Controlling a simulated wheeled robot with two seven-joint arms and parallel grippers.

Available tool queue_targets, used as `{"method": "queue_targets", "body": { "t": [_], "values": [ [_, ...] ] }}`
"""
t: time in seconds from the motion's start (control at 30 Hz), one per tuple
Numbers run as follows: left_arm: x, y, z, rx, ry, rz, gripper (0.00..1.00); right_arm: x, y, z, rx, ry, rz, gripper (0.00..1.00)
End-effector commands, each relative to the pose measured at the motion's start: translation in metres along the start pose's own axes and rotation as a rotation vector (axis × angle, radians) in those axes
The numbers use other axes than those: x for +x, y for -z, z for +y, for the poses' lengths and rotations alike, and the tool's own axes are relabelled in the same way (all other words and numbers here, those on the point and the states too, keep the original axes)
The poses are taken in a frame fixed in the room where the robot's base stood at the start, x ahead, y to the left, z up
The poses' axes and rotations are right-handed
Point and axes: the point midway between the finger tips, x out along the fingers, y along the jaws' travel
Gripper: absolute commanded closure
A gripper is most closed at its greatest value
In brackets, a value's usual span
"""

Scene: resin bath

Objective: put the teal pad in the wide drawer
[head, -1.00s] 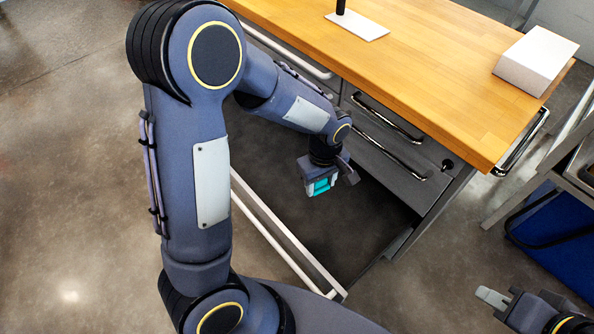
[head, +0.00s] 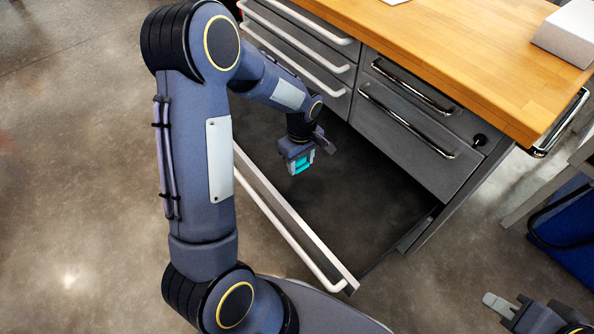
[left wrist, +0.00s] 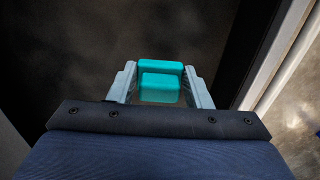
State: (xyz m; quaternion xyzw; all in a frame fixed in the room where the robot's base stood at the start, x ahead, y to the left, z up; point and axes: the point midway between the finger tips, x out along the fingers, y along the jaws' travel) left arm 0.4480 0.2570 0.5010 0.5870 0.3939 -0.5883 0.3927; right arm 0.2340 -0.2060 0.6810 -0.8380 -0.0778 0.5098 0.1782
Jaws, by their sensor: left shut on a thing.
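The teal pad (head: 302,161) is held between the fingers of my left gripper (head: 299,167). In the left wrist view the pad (left wrist: 160,68) sits between the two pale fingertips (left wrist: 160,82), with dark drawer floor beyond it. The wide drawer (head: 290,226) is pulled open at the bottom of the cabinet; its dark interior is bare where visible. My left gripper is over the drawer's opening, nearer its left part; the exact height above its floor is hard to judge. My right gripper (head: 500,305) is at the lower right edge, partly cut off, away from the drawer.
The cabinet has several closed drawers (head: 405,120) with bar handles above the open one. A wooden worktop (head: 450,50) carries a white box (head: 570,35) at the right. A blue bin (head: 570,235) stands at the right. Floor is clear at the left.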

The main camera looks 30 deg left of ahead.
Motion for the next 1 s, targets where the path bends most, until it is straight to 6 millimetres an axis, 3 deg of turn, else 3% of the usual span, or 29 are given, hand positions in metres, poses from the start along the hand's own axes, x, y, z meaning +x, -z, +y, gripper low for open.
{"method": "queue_targets", "body": {
  "t": [0.27,0.5,0.9,0.93,1.0],
  "values": [
    [0.018,0.014,0.001,0.0,-0.001,0.0,0.78,0.007,-0.004,0.003,0.0,0.0,0.0,0.77],
    [0.051,0.018,0.001,0.002,0.0,-0.001,0.78,0.018,-0.009,0.008,0.0,0.0,0.0,0.77],
    [0.056,0.018,0.001,0.002,-0.002,0.0,0.78,0.02,-0.01,0.009,0.0,0.0,0.0,0.77],
    [0.055,0.018,0.001,0.002,-0.002,0.0,0.52,0.019,-0.01,0.009,0.0,0.0,0.0,0.77],
    [0.054,0.018,0.001,0.002,-0.002,0.0,0.42,0.019,-0.009,0.009,0.0,0.0,0.0,0.77]
  ]
}}
